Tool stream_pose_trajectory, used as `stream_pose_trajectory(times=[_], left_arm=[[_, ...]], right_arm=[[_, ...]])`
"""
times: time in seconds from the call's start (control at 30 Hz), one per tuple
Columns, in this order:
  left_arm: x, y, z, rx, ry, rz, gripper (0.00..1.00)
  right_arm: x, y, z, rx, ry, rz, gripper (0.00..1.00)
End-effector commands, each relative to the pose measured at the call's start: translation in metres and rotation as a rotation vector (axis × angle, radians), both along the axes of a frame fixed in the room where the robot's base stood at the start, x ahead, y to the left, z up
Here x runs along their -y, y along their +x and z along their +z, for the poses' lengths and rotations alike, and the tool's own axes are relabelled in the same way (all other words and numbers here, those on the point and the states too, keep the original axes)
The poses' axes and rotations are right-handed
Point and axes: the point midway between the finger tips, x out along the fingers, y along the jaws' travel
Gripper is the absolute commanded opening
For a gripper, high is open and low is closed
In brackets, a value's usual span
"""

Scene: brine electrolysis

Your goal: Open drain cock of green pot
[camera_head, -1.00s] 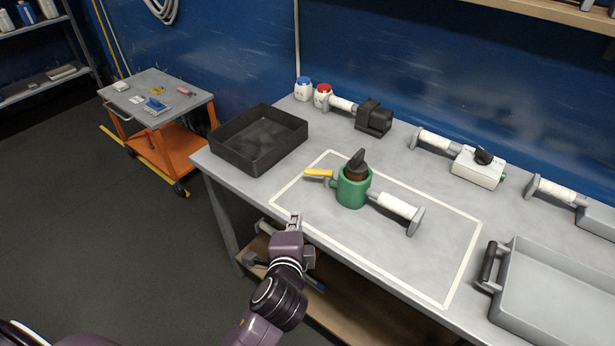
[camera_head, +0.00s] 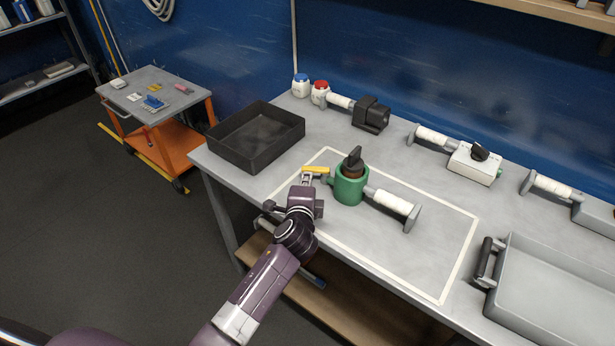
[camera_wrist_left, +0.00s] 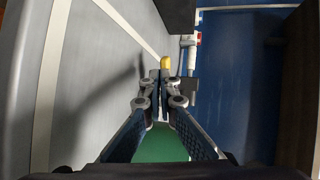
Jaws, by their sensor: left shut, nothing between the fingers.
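The green pot (camera_head: 350,187) stands inside the white outline on the bench, with a black knob (camera_head: 354,157) on top and a white-wrapped handle (camera_head: 391,202) to its right. Its yellow drain cock lever (camera_head: 316,169) points left from the pot. My left gripper (camera_head: 308,176) is shut and empty, its fingertips at the near side of the lever. In the left wrist view the closed fingertips (camera_wrist_left: 159,76) are just below the yellow lever tip (camera_wrist_left: 166,62); whether they touch cannot be told. The pot's green body (camera_wrist_left: 160,145) shows beneath the fingers. My right gripper is not in view.
A black open tray (camera_head: 257,138) stands left of the pot. A grey tray (camera_head: 560,290) is at the right. Blue-capped and red-capped jars (camera_head: 301,87) and a black device (camera_head: 371,115) stand at the back.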

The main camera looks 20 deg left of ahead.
Motion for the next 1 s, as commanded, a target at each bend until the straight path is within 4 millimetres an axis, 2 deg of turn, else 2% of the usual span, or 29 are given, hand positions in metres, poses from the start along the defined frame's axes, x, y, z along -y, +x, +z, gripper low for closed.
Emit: stream_pose_trajectory(times=[0.13,0.43,0.73,1.0], left_arm=[[-0.001,0.006,0.0,0.0,-0.001,0.0,0.0],[-0.001,0.006,0.0,0.0,-0.001,-0.001,0.0],[-0.009,0.019,0.005,-0.001,0.004,-0.106,0.0],[-0.012,0.025,0.0,0.0,-0.001,-0.114,0.0]], right_arm=[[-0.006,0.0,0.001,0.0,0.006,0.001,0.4],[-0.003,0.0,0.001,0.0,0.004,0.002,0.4],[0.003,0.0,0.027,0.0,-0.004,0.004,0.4],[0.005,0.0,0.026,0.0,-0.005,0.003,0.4]])
